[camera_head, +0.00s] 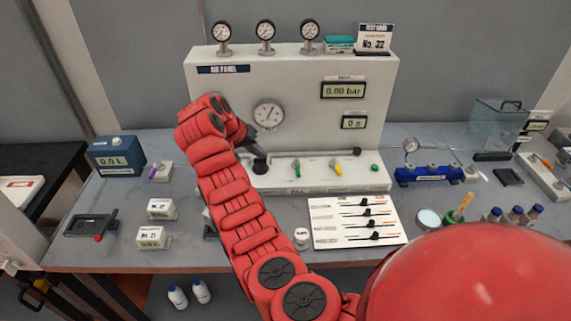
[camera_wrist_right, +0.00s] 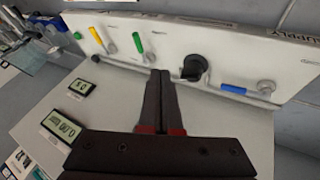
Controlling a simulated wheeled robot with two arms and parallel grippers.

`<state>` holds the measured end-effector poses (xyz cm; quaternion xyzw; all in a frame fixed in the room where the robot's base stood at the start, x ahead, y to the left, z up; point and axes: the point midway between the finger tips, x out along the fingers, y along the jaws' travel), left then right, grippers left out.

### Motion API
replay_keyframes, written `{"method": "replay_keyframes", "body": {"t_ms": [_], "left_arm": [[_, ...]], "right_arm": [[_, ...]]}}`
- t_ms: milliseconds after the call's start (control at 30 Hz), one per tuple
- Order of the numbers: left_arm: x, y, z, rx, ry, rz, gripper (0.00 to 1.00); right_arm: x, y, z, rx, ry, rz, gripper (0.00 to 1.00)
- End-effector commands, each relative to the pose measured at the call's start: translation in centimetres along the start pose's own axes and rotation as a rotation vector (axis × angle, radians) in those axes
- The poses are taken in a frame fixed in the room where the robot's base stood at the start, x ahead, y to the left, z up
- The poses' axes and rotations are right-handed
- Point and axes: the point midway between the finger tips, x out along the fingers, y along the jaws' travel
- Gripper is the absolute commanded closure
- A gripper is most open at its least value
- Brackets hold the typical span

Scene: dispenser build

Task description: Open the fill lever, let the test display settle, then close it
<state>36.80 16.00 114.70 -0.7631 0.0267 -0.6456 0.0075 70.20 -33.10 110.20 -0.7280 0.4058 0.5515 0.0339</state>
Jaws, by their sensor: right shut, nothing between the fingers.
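The fill lever, a green handle (camera_head: 296,167) above the FILL label, stands on the white base of the air panel (camera_head: 230,84). The same green lever (camera_wrist_right: 138,42) shows in the wrist view. The test display (camera_head: 343,90) reads 0.00 bar, and a smaller timer display (camera_head: 353,122) reads 0 s. My right gripper (camera_head: 253,151) is shut and empty, beside the black knob (camera_head: 260,164) and left of the green lever. In the wrist view its fingertips (camera_wrist_right: 161,73) are together, pointing between the green lever and the black knob. My left gripper is not in view.
A yellow lever (camera_head: 335,168) and a green button (camera_head: 375,168) stand right of the fill lever. A blue lever (camera_wrist_right: 233,89) lies beyond the black knob. A white board (camera_head: 356,222) lies in front.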

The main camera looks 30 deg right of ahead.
Motion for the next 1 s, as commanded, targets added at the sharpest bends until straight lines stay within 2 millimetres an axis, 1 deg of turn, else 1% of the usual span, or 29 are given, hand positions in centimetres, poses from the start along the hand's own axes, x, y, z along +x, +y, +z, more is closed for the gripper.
{"method": "replay_keyframes", "body": {"t_ms": [67,167,267,400,500,600,667,700,800,1000], "left_arm": [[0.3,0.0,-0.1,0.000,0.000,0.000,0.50],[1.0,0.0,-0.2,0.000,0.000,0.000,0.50],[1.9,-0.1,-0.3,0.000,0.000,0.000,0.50],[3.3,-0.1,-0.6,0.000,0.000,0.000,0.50],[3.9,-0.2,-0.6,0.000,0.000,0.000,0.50],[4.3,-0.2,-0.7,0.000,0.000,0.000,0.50],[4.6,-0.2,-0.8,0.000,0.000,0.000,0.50],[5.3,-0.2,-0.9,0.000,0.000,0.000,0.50],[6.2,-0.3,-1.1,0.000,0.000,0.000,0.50],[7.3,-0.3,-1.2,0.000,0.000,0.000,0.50]], "right_arm": [[0.4,0.2,-0.1,0.000,-0.002,0.003,1.00],[1.5,0.3,-0.1,0.000,-0.001,0.004,1.00],[3.2,0.4,-0.1,-0.002,-0.004,0.006,1.00],[6.1,0.4,-0.1,-0.001,-0.005,0.005,1.00],[8.0,0.3,0.0,-0.001,-0.007,0.004,1.00],[9.2,0.2,-0.1,-0.001,-0.003,0.002,1.00],[9.9,0.2,0.0,-0.001,-0.004,0.002,1.00],[10.1,0.8,-0.1,0.001,-0.001,0.002,1.00],[10.9,1.9,0.0,0.001,0.001,0.002,1.00],[11.9,3.2,0.2,0.002,0.000,0.001,1.00]]}}
